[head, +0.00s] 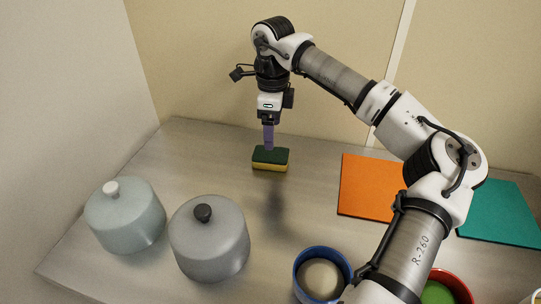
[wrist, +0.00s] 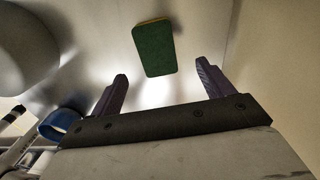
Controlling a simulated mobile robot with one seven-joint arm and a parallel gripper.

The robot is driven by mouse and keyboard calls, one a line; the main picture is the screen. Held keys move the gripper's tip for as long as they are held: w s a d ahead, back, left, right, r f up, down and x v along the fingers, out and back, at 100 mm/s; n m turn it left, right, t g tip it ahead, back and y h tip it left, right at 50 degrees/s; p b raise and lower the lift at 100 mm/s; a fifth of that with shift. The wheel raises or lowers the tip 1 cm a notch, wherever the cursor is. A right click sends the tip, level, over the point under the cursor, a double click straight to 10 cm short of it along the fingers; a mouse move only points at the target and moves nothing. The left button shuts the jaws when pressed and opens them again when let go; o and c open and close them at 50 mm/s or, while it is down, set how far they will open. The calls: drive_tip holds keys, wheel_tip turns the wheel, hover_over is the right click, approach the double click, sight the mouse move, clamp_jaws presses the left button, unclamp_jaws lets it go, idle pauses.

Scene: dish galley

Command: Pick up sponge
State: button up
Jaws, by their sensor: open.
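The sponge (head: 270,158) lies on the steel counter, with a dark green top and a yellow lower layer. It also shows in the wrist view (wrist: 154,50), beyond the fingertips and between their lines. My gripper (head: 269,147) points down above the sponge in the head view; its purple fingers overlap the sponge's far edge there, and I cannot tell the exact height. In the wrist view my gripper (wrist: 162,72) has its two fingers apart with nothing between them.
Two lidded pots, one pale (head: 125,220) and one grey (head: 209,240), stand at the left. An orange mat (head: 368,187) and a teal mat (head: 505,212) lie at the right. A blue-rimmed bowl (head: 322,252) and a red one (head: 459,287) are near the front. Walls stand behind and left.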

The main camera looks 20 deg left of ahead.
sight(269, 154)
drive_tip(key=f, duration=0.2)
drive_tip(key=f+p, duration=0.2)
drive_tip(key=f, duration=0.1)
drive_tip(key=shift+s+a+f, duration=0.3)
drive_tip(key=shift+a, duration=0.05)
drive_tip(key=shift+f, duration=0.65)
drive_tip(key=c, duration=1.1)
